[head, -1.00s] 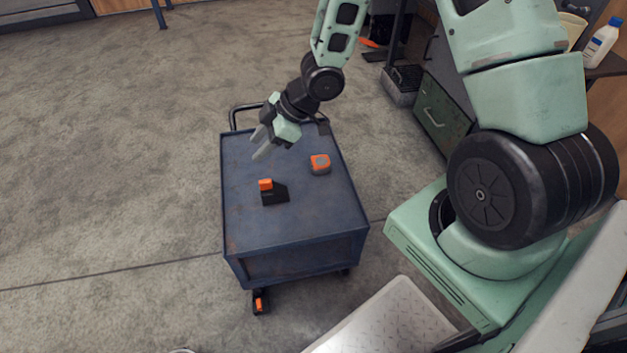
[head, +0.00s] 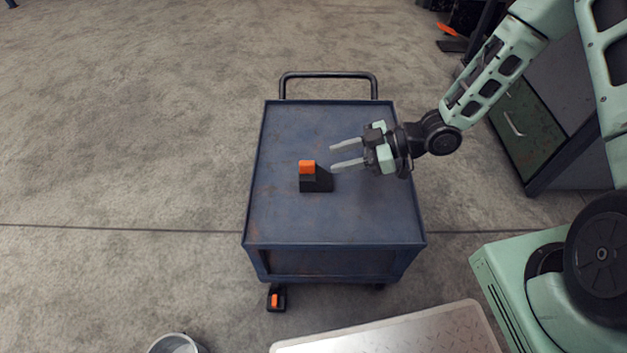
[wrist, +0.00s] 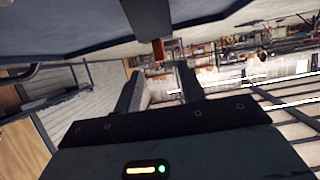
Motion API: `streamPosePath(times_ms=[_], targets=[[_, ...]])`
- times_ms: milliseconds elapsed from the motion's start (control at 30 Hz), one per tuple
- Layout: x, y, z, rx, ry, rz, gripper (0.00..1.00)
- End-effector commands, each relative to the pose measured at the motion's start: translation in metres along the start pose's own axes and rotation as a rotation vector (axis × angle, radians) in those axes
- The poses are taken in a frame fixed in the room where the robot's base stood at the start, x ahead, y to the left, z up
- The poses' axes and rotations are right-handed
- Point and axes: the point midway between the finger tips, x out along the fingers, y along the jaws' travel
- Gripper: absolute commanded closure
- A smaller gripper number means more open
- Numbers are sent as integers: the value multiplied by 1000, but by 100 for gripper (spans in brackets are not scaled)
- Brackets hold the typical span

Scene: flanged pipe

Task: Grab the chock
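A black wedge-shaped chock (head: 318,183) with an orange block on its left end sits on top of the blue cart (head: 290,222). Its dark body (wrist: 154,18) and orange end also show at the top of the wrist view, which looks upside down. My gripper (head: 332,155) is open and empty, its two fingers pointing left, close to the chock's right and upper side in the head view. In the wrist view the chock appears between and beyond the fingertips. I cannot tell the exact gap or height. A second black and orange piece (head: 276,298) lies on the floor by the cart's wheel.
The cart has a raised rim and a black push handle (head: 328,76) at its far end. A grey cabinet (head: 535,130) stands at the right. A metal plate (head: 400,335) and a bucket (head: 176,344) are at the front. Floor on the left is clear.

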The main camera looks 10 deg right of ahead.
Motion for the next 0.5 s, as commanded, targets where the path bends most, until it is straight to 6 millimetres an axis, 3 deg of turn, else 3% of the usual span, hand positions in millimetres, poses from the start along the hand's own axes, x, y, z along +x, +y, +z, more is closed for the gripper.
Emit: streamPosePath(times_ms=[100,333,500], targets=[[17,0,2,-1,0,-1,60],[33,0,3,-2,1,0,60],[59,0,7,0,1,-1,60]])
